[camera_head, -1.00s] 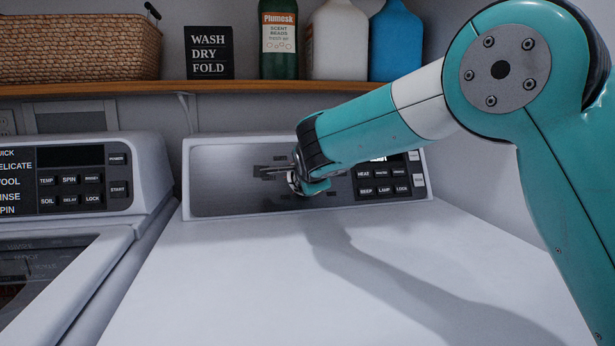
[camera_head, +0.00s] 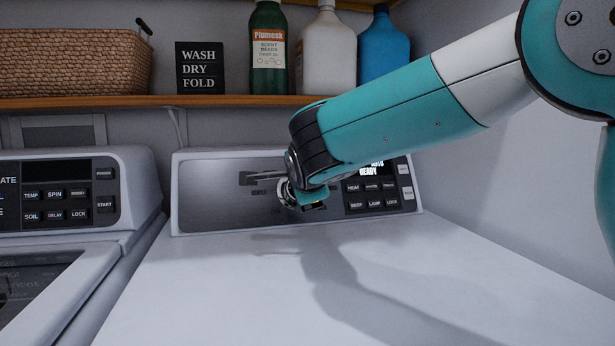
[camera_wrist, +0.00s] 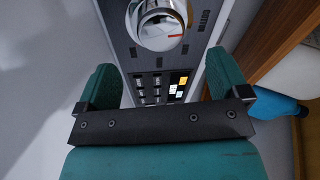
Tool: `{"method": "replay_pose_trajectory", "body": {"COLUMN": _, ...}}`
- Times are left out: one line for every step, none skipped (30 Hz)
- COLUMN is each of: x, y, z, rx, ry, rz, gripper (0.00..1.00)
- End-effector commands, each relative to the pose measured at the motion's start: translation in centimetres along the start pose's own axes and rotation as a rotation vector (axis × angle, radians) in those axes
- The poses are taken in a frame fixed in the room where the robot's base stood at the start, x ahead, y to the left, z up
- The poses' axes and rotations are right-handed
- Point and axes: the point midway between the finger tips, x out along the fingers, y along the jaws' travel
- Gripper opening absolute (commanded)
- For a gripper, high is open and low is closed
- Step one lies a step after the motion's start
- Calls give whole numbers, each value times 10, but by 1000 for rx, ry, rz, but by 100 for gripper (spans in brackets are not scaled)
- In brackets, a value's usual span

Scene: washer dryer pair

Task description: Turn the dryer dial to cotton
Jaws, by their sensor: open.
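The dryer dial (camera_wrist: 158,24) is a round silver knob at the top of the wrist view, cut off by its upper edge. A red mark shows on its lower right part. A label that seems to read COTTON (camera_wrist: 205,22) stands to its right on the dark panel. My gripper (camera_wrist: 163,78) is open, its two teal fingers wide apart and pointing toward the panel. The dial lies ahead, apart from the fingers. In the head view my wrist hides most of the dial area on the dryer console (camera_head: 222,205).
The dryer's buttons and lit display (camera_head: 372,171) are right of my wrist. The washer (camera_head: 60,200) stands at the left. A shelf (camera_head: 130,103) above holds a basket (camera_head: 75,60), a sign (camera_head: 200,68) and several bottles. The dryer top (camera_head: 230,290) is clear.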

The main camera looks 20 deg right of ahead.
Motion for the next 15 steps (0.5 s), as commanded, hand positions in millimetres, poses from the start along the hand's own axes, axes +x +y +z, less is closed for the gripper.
{"method": "replay_pose_trajectory", "body": {"x": -15, "y": 0, "z": 1, "rx": 0, "ry": -5, "rz": -4, "gripper": 93}}
{"method": "replay_pose_trajectory", "body": {"x": -22, "y": 0, "z": 1, "rx": 0, "ry": -4, "rz": -4, "gripper": 93}}
{"method": "replay_pose_trajectory", "body": {"x": -33, "y": 0, "z": 1, "rx": 0, "ry": -5, "rz": -3, "gripper": 93}}
{"method": "replay_pose_trajectory", "body": {"x": -40, "y": 0, "z": 1, "rx": 0, "ry": -4, "rz": -2, "gripper": 93}}
{"method": "replay_pose_trajectory", "body": {"x": -47, "y": 0, "z": 1, "rx": 0, "ry": -4, "rz": -4, "gripper": 93}}
{"method": "replay_pose_trajectory", "body": {"x": -55, "y": 0, "z": 1, "rx": -1, "ry": -4, "rz": -3, "gripper": 93}}
{"method": "replay_pose_trajectory", "body": {"x": -62, "y": 0, "z": 1, "rx": 0, "ry": -3, "rz": -3, "gripper": 93}}
{"method": "replay_pose_trajectory", "body": {"x": -67, "y": 0, "z": 1, "rx": -1, "ry": -4, "rz": -2, "gripper": 93}}
{"method": "replay_pose_trajectory", "body": {"x": -74, "y": 0, "z": 0, "rx": 0, "ry": -3, "rz": -2, "gripper": 93}}
{"method": "replay_pose_trajectory", "body": {"x": -78, "y": 0, "z": 1, "rx": -1, "ry": -3, "rz": -2, "gripper": 93}}
{"method": "replay_pose_trajectory", "body": {"x": -82, "y": 0, "z": 1, "rx": -1, "ry": -3, "rz": -2, "gripper": 93}}
{"method": "replay_pose_trajectory", "body": {"x": -87, "y": 0, "z": 0, "rx": 0, "ry": -2, "rz": -1, "gripper": 93}}
{"method": "replay_pose_trajectory", "body": {"x": -90, "y": 0, "z": 0, "rx": -1, "ry": -1, "rz": 0, "gripper": 93}}
{"method": "replay_pose_trajectory", "body": {"x": -92, "y": 1, "z": 0, "rx": -1, "ry": -1, "rz": 0, "gripper": 93}}
{"method": "replay_pose_trajectory", "body": {"x": -94, "y": 1, "z": 0, "rx": -1, "ry": -1, "rz": 0, "gripper": 93}}
